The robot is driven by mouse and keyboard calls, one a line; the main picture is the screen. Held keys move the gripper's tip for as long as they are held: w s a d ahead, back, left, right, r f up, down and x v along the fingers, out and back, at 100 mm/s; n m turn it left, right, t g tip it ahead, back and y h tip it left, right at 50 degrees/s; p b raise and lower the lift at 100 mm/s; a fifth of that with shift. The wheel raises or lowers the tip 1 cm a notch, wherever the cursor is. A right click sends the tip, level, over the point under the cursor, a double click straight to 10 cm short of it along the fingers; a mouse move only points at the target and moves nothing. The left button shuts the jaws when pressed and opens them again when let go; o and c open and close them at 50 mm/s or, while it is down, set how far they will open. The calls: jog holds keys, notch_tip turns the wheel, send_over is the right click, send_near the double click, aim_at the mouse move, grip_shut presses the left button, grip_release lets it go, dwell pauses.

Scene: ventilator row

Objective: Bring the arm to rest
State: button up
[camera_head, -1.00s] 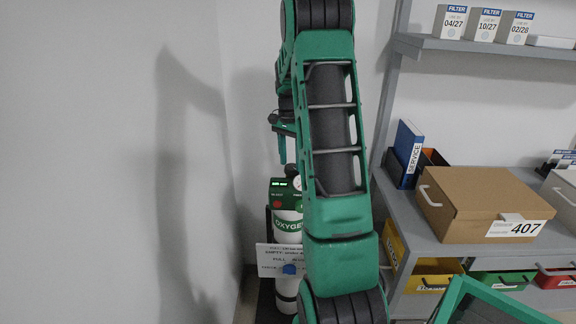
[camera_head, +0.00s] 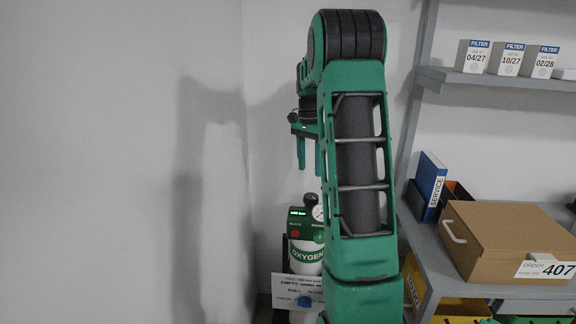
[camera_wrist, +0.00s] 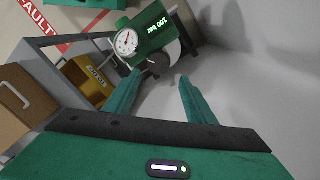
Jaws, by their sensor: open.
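My gripper (camera_head: 310,166) points down in the head view, with its two green fingers apart and nothing between them. My arm's forearm partly hides its right side. In the wrist view my gripper (camera_wrist: 159,84) also shows open and empty. The oxygen cylinder (camera_head: 307,254) stands in the corner below the gripper, with clear space between them in the picture. Its green head and gauge (camera_wrist: 128,40) show beyond the fingertips in the wrist view. My arm is raised and bent at the elbow, which is near the top of the head view.
A white sign (camera_head: 298,291) hangs in front of the cylinder. At right, a grey shelf unit (camera_head: 432,262) holds a cardboard box (camera_head: 498,244), a blue service binder (camera_head: 430,180), filter boxes (camera_head: 507,60) and yellow bins. A bare wall (camera_head: 90,160) fills the left side.

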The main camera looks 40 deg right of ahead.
jog(key=s+a+r+n, duration=0.2)
jog(key=s+a+n, duration=0.6)
jog(key=s+a, duration=1.2)
jog(key=s+a+f+n, duration=0.3)
jog(key=s+a+f, duration=0.2)
jog(key=s, duration=0.3)
jog(key=shift+s+a+n+t, duration=0.25)
jog(key=shift+a+n+t, duration=0.15)
jog(key=shift+w+f, duration=0.25)
jog(key=shift+w, duration=0.35)
